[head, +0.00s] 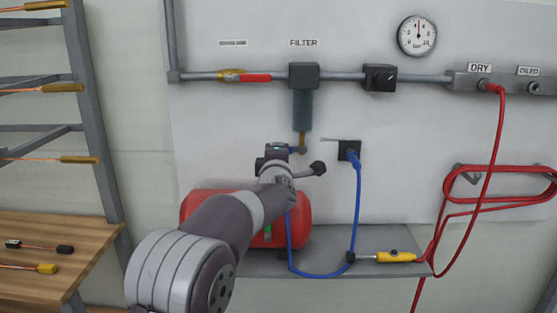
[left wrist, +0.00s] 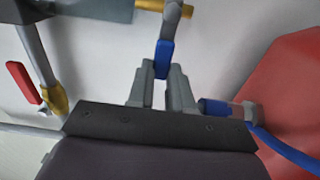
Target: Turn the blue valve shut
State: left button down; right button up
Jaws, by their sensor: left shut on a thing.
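The blue valve handle (left wrist: 164,58) sits between the two fingertips of my left gripper (left wrist: 162,80) in the left wrist view, and the fingers are shut on it. It hangs from a grey stem (left wrist: 174,18) beside a brass fitting (left wrist: 149,4). In the head view my left gripper (head: 279,149) reaches up to the drain below the filter bowl (head: 302,111). There only a small bit of the blue handle (head: 292,150) shows beside the gripper. My right gripper is not in view.
A red tank (head: 304,215) stands on the shelf (head: 300,266) below my left gripper. A blue hose (head: 357,205) hangs close on the right. A valve with a red handle (head: 255,78) sits on the pipe above. A wooden bench (head: 60,235) is at left.

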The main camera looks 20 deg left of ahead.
pick_arm(q)
jog(key=shift+f, duration=0.1)
dwell(0.4)
jog(key=c, duration=1)
grip_release()
jog(key=shift+f, duration=0.1)
